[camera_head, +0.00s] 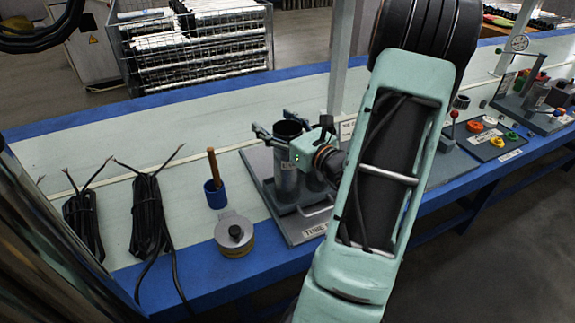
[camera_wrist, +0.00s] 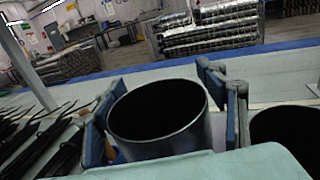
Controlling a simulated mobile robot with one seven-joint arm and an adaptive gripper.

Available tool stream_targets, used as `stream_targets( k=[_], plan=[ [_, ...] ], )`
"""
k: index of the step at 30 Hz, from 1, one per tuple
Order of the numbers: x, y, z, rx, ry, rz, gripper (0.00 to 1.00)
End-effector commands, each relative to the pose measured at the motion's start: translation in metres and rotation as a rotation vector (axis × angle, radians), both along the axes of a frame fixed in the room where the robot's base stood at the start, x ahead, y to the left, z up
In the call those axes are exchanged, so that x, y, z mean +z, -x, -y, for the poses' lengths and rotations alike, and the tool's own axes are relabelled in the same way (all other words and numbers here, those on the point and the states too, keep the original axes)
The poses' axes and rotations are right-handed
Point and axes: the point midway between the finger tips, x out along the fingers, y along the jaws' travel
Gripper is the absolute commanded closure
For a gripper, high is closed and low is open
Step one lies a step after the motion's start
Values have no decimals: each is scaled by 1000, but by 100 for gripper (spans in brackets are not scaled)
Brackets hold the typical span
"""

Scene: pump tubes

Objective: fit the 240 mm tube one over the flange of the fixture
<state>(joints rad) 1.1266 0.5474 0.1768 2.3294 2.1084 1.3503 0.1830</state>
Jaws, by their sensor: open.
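A grey tube (camera_head: 286,178) with a dark open top stands upright on a grey board at the bench's middle. In the wrist view this tube (camera_wrist: 160,128) is between my two fingers. My gripper (camera_head: 282,130) is open around its upper part; I cannot tell whether the fingers touch it. A second tube (camera_wrist: 284,135) stands close on the right in the wrist view; my gripper mostly covers it in the head view. The tubes' lengths cannot be read. I cannot clearly make out the fixture's flange; my arm hides part of the bench.
The tube board (camera_head: 300,229) has a handle and label. Left of it are a blue cup (camera_head: 215,195) with a wooden handle, a round grey pot (camera_head: 234,236) and black cable bundles (camera_head: 149,220). Boards with coloured parts (camera_head: 489,121) and grey equipment (camera_head: 540,95) are at right.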

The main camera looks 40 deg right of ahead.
Motion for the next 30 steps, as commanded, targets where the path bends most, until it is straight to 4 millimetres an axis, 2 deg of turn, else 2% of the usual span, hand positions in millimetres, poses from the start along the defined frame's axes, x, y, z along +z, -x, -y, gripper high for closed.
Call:
stream_targets(
  k=[8, 25, 26, 30],
  plan=[
    [0, -4, 0, -1, -1, 0, 34],
    [0, -3, 0, -1, -1, -1, 97],
    [0, -3, 0, -1, -1, -1, 100],
    [0, -3, 0, -1, -1, -1, 100]
  ],
)
